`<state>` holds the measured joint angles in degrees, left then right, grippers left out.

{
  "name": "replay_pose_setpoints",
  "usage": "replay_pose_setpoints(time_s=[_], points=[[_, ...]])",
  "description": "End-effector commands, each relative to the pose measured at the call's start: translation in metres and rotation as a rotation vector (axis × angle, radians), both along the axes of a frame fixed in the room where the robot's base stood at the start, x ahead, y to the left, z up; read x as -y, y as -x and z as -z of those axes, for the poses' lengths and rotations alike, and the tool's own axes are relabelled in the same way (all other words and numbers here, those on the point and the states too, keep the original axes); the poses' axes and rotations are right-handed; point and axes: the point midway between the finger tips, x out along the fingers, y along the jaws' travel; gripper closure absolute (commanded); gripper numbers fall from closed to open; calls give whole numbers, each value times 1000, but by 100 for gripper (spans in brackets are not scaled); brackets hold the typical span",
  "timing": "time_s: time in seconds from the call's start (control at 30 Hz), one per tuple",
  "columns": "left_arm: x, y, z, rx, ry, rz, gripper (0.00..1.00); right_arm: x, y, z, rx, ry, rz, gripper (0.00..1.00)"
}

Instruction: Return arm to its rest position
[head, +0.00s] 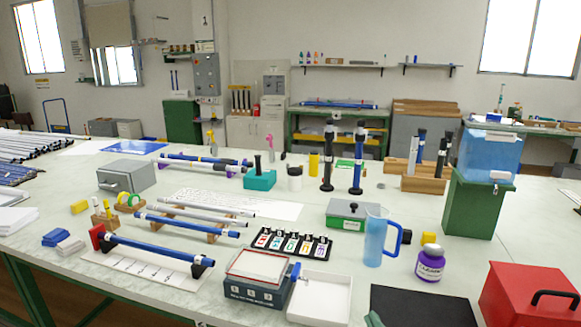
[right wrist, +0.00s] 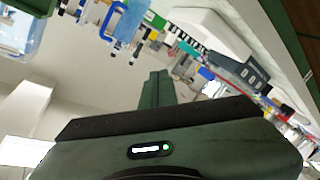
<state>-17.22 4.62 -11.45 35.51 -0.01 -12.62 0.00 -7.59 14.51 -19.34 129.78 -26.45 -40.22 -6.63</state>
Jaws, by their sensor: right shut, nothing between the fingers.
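My right gripper (head: 374,320) shows only as a small dark green tip at the bottom edge of the head view, in front of the black mat (head: 420,308). In the right wrist view my right gripper (right wrist: 155,76) is shut, its green fingers together with nothing between them. The wrist view is tilted, with the bench things far off beyond the fingertips. My left gripper is not in the head view. A blue rod (head: 155,248) lies on a stand at the front left. More rods (head: 187,226) lie on a wooden rack behind it.
A white tray (head: 320,298) and a scale-like box (head: 257,278) stand left of the mat. A blue jug (head: 376,240), a purple jar (head: 430,263) and a red box (head: 528,296) stand behind and right of it. A green bin (head: 472,205) stands farther back.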

Motion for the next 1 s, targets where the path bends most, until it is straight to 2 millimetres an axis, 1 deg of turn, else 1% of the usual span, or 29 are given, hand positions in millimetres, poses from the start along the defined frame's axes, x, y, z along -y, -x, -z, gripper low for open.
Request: replay_pose_setpoints(time_s=[0.03,0.07,0.1,0.17,0.2,0.3,0.37,0.4,0.5,0.6,0.73,0.8,0.87,0.97,1.0], points=[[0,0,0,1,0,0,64,14,19,34,-138,-68,56,100],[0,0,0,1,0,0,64,20,30,53,-217,-106,87,100],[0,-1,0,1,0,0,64,28,47,76,-316,-152,127,100],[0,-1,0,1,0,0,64,36,73,105,-452,-209,177,100],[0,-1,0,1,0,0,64,39,90,121,-530,-239,205,100],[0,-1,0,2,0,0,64,44,129,151,-692,-298,259,100],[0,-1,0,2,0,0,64,46,149,164,-772,-325,286,100],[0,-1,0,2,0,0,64,46,163,171,-825,-341,301,100],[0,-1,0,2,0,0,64,46,194,185,-937,-375,336,100],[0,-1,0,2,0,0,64,45,225,196,-1042,-402,365,100],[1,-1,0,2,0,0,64,43,263,205,-1169,-434,401,100],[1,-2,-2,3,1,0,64,42,252,226,-1168,-426,400,100],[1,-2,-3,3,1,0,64,41,248,241,-1172,-424,400,100],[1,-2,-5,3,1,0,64,41,244,268,-1183,-420,402,100],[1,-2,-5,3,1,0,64,40,243,280,-1188,-419,403,100]])
